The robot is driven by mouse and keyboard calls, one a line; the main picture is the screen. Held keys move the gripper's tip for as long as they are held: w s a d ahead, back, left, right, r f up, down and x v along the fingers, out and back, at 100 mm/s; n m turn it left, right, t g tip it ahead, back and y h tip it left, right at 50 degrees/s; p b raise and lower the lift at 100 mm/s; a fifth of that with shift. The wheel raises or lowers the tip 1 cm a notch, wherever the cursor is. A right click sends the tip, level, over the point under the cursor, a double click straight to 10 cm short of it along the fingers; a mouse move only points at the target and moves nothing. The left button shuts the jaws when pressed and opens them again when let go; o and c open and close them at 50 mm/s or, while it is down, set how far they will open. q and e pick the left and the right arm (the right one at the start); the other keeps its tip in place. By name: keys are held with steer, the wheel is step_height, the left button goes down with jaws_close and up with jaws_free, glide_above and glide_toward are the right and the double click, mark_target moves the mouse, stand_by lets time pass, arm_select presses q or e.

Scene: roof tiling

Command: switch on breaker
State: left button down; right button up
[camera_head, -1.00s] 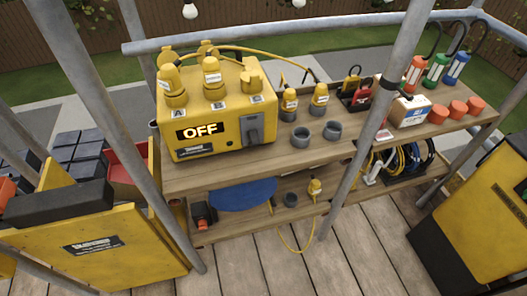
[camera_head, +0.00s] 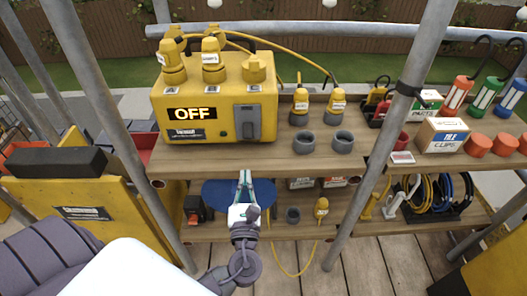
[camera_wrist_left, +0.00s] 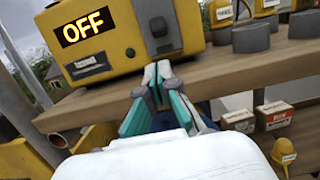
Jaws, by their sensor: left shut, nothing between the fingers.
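The yellow breaker box (camera_head: 215,103) stands on the upper shelf in the head view, with its display reading OFF (camera_head: 192,113). Its grey breaker switch (camera_head: 247,121) is on the front face, right of the display. In the left wrist view the box (camera_wrist_left: 120,57) and the dark switch (camera_wrist_left: 159,27) show above the fingers. My left gripper (camera_head: 245,178) is shut and empty, in front of the shelf edge and below the switch, apart from it. The fingertips also show in the left wrist view (camera_wrist_left: 157,72). My right gripper is not in view.
The wooden upper shelf (camera_head: 290,165) has its front edge just above the fingertips. Grey sockets (camera_head: 303,140) and yellow plugs (camera_head: 299,105) stand right of the box. Scaffold poles (camera_head: 385,150) rise on both sides. A blue disc (camera_head: 215,192) lies on the lower shelf.

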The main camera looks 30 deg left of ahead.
mark_target(248, 131)
arm_select(q)
steer(key=p+x, duration=0.1)
steer(key=x, duration=0.9)
steer(key=shift+a, duration=0.1)
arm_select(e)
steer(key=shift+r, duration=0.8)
arm_select(q)
steer(key=shift+r+p, duration=0.1)
steer(key=shift+p, duration=0.25)
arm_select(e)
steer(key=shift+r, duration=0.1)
